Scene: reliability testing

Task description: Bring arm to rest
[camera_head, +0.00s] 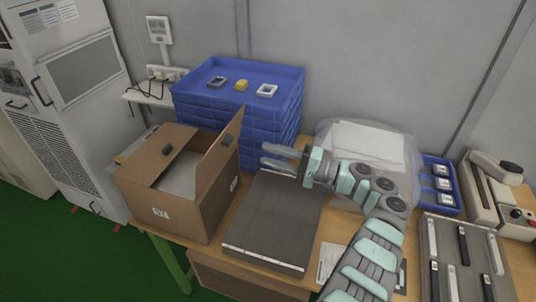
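My gripper (264,155) is at the end of my arm, which reaches in from the lower right. It points left, above the back part of a dark grey flat board (268,232) and in front of the blue trays. Its two fingers are apart, with nothing visible between them. I cannot tell exactly how high it is above the board.
An open cardboard box (208,205) stands left of the board. Stacked blue trays (285,105) with small parts stand behind. A plastic-wrapped pack (405,150), a small blue bin (448,207), a slotted fixture (450,235) and a beige device (485,190) fill the right.

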